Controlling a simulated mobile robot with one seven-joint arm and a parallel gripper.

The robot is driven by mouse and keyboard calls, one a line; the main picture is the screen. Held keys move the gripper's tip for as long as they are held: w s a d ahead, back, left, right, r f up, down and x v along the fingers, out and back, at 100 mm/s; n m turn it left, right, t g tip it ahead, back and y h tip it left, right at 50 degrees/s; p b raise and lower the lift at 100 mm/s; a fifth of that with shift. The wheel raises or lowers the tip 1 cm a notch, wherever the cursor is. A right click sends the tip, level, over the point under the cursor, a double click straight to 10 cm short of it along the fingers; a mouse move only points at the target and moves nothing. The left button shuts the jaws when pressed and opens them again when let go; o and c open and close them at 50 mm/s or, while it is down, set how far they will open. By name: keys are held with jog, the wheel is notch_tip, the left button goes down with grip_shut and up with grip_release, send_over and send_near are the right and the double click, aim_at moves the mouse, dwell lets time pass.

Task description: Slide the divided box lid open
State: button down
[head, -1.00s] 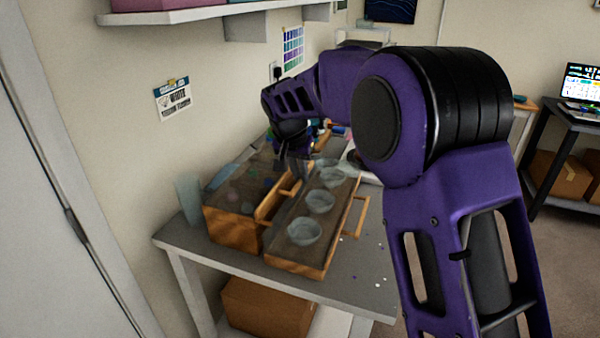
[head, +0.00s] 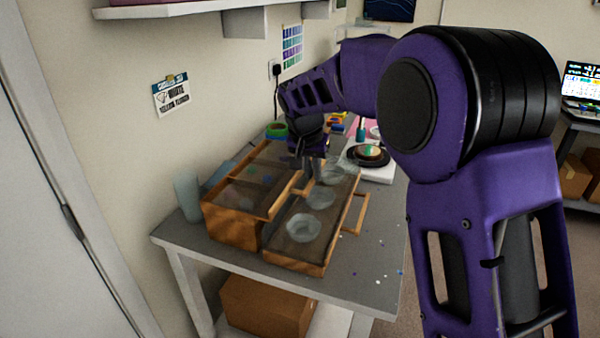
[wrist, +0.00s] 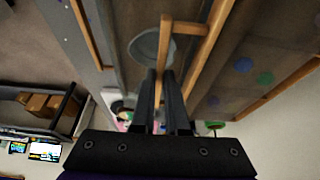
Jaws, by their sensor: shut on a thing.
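The divided box (head: 232,227) is a wooden box at the left of the grey workbench. Its see-through, wood-framed lid (head: 262,172) lies over it, with coloured discs showing dimly underneath. A wooden handle (head: 298,190) projects from the lid's front edge toward the tray beside it. My gripper (head: 308,168) reaches down to this handle from behind. In the wrist view my gripper (wrist: 165,85) is shut on the handle (wrist: 185,28), whose bar sits between the fingers. The lid's front edge (wrist: 212,50) runs alongside. The far end of the box is partly hidden by my wrist.
A wooden tray (head: 295,264) with clear cups (head: 304,228) and its own handle (head: 355,214) stands close in front. Behind it a round dark piece (head: 368,156) rests on a white scale (head: 375,172). A clear cup (head: 187,195) stands left. The bench's front right has scattered specks.

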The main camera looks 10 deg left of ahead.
jog(key=s+d+b, duration=0.1)
jog(key=d, duration=0.8)
jog(key=shift+s+d, duration=0.15)
jog(key=shift+d, duration=0.05)
jog(key=c, duration=0.9)
grip_release()
jog(key=p+v, duration=0.1)
jog(key=v, duration=1.6)
jog(key=shift+s+r, duration=0.1)
jog(key=shift+r, duration=0.15)
